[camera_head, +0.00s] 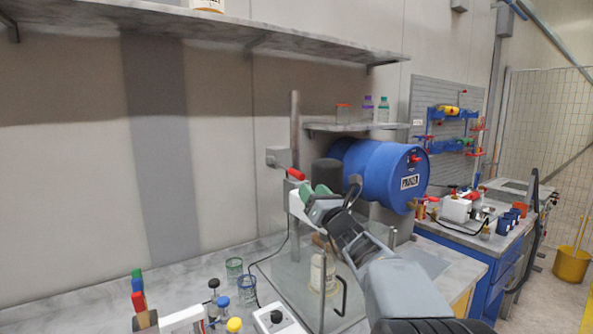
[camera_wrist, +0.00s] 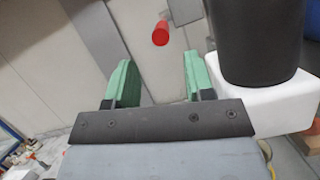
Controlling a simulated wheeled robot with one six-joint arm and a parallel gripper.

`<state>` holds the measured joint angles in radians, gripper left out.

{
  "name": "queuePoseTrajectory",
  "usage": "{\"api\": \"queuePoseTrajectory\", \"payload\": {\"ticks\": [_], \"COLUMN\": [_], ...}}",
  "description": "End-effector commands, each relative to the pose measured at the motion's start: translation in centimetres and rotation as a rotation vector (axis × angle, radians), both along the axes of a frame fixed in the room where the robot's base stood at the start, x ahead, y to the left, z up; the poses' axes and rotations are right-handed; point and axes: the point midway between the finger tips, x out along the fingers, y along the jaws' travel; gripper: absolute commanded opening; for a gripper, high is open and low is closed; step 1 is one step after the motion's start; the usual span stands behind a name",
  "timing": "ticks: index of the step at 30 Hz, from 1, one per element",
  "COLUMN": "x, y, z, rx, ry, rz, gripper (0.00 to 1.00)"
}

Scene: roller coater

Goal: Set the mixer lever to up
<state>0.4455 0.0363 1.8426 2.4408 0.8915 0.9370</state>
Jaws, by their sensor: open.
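The lever has a red handle (camera_head: 296,174) and sticks out to the right and slightly down from a grey box (camera_head: 278,157) on the upright post. In the wrist view the red handle (camera_wrist: 160,33) shows end-on, beyond and between the fingertips. My gripper (camera_head: 310,190) has green fingers and is just below and right of the handle. In the wrist view my gripper (camera_wrist: 155,75) is open, with nothing between its fingers. The mixer's dark cylinder (camera_head: 327,172) stands close beside the gripper, on a white housing (camera_wrist: 265,105).
The dark cylinder and white housing crowd the gripper's right side in the wrist view. A blue drum (camera_head: 378,170) lies behind, below a small shelf (camera_head: 355,127).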

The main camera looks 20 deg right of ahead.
Motion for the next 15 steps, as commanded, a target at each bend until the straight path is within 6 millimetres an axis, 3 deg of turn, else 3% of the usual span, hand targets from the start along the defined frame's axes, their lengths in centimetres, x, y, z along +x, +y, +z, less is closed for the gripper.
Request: {"api": "queuePoseTrajectory", "payload": {"ticks": [6, 15], "x": [4.0, 7.4], "y": [0.5, 1.1], "z": [1.9, 3.1], "rx": [0.001, 0.0], "ry": [0.002, 0.001], "rz": [0.001, 0.002], "gripper": [0.48, 0.48]}}
